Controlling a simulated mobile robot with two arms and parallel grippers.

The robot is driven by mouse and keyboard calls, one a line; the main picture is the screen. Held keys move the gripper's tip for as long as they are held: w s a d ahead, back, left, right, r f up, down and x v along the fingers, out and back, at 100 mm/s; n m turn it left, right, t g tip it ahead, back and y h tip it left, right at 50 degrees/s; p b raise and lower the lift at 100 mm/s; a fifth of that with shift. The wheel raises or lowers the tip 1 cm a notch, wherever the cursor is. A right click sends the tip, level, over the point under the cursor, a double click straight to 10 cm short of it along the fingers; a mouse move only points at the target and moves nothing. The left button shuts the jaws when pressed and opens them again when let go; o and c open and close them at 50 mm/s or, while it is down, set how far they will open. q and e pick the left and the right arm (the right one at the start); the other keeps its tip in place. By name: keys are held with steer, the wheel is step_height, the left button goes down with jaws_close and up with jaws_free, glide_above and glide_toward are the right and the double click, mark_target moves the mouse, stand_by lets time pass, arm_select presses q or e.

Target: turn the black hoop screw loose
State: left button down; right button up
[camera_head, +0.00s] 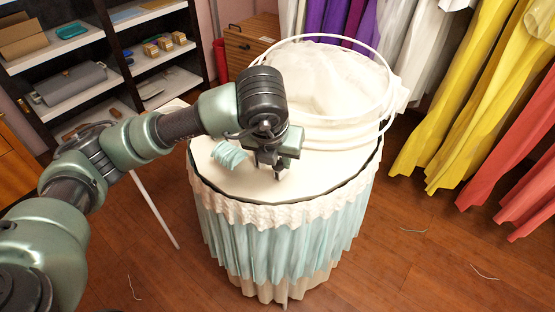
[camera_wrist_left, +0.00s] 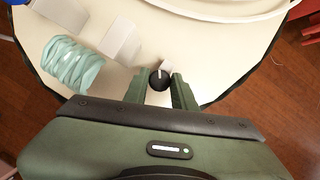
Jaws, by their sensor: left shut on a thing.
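The black hoop screw (camera_wrist_left: 159,78) is a small round black knob with a pale line on its top. In the left wrist view it sits between the two green fingers of my left gripper (camera_wrist_left: 160,91), which is shut on it. In the head view my left gripper (camera_head: 276,172) points down at the table top, and the screw is hidden behind it. The white hoop (camera_head: 385,130) stands on the back right of the table, with white cloth (camera_head: 325,80) in and above its rings. My right gripper is not in view.
A round table (camera_head: 318,190) has a frilled, pale blue skirt. A pale blue bundle (camera_head: 229,153) lies on it, left of my gripper; white blocks (camera_wrist_left: 121,42) are beside the bundle. Shelves (camera_head: 75,60) stand at the left back. Hanging gowns (camera_head: 440,90) line the right.

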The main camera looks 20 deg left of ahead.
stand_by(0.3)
arm_select(q)
steer(key=c, duration=1.5)
jaws_free()
steer(key=shift+o, duration=0.2)
steer(key=v, duration=0.7)
steer(key=shift+r+b, duration=0.4)
steer(key=shift+s, duration=0.15)
